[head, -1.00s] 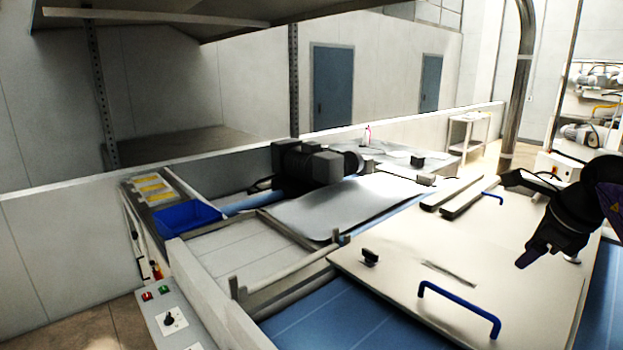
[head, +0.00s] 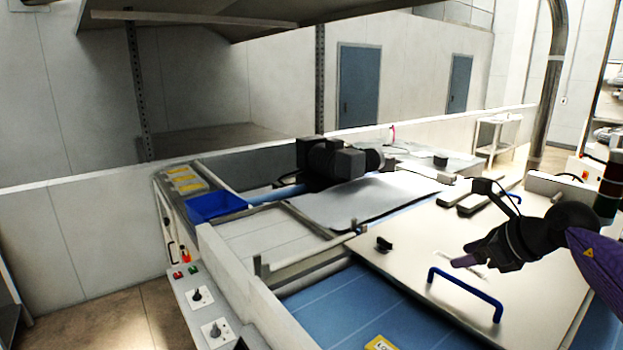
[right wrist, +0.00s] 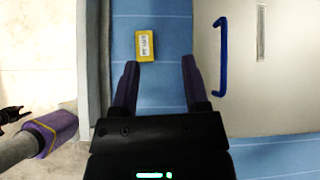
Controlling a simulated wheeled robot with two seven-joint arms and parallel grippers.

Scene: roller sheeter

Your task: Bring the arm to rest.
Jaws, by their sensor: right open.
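My right gripper (head: 466,262) hangs empty in the air over the machine's front right, close to the blue handle of the pale panel in the head view. In the right wrist view its two purple fingers (right wrist: 160,78) stand apart with a gap between them, above the blue belt. A small yellow label (right wrist: 145,46) lies on the belt ahead of the fingers, apart from them. My left gripper is not seen in the head view.
The pale panel (head: 420,250) carries a blue handle (head: 468,290) standing up from it. The blue belt (head: 335,300) runs beside it. A control box (head: 200,308) with knobs is at the front left. A blue bin (head: 217,206) and dark motor (head: 335,162) stand farther back.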

